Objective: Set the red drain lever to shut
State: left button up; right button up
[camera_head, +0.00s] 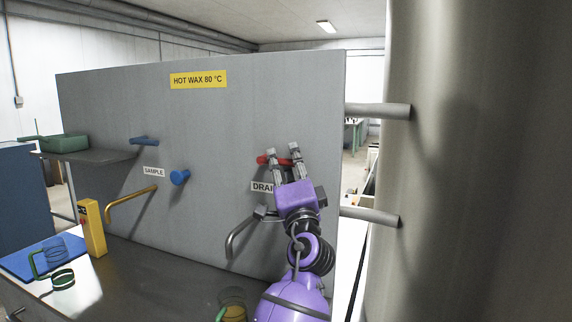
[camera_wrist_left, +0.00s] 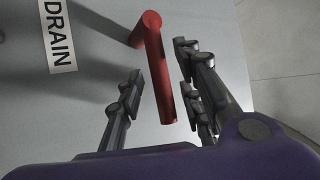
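The red drain lever (camera_head: 263,160) is on the grey panel above the DRAIN label (camera_head: 262,186). It lies roughly level in the head view and is partly hidden by my fingers. My left gripper (camera_head: 281,152) is purple with grey fingers and is at the lever. In the left wrist view the red lever (camera_wrist_left: 158,75) runs between the open fingers of my left gripper (camera_wrist_left: 160,78). A gap shows on both sides of it, so the fingers do not appear closed on it. My right gripper is not in view.
A bent drain pipe (camera_head: 240,238) is below the label. A blue knob (camera_head: 179,177), a brass sample pipe (camera_head: 128,204) and a shelf (camera_head: 95,156) are to the left. A glass beaker (camera_head: 233,305) stands below. A large metal cylinder (camera_head: 480,170) is on the right.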

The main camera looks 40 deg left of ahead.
pick_arm(q)
notch_tip(320, 180, up, 10)
jog(key=shift+r, duration=0.1)
dwell(0.4)
jog(key=shift+s+d, duration=0.1)
jog(key=shift+d, duration=0.05)
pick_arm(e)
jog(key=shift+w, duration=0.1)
pick_arm(q)
jog(key=s+d+r+p, duration=0.1)
jog(key=s+d+p, duration=0.1)
jog(key=s+d, duration=0.2)
jog(key=shift+s+d+r, duration=0.15)
jog(key=shift+s+d, duration=0.2)
jog(key=shift+d, duration=1.25)
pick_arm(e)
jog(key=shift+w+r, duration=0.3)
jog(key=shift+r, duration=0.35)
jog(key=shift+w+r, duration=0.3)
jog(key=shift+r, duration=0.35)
pick_arm(q)
jog(key=shift+p, duration=0.35)
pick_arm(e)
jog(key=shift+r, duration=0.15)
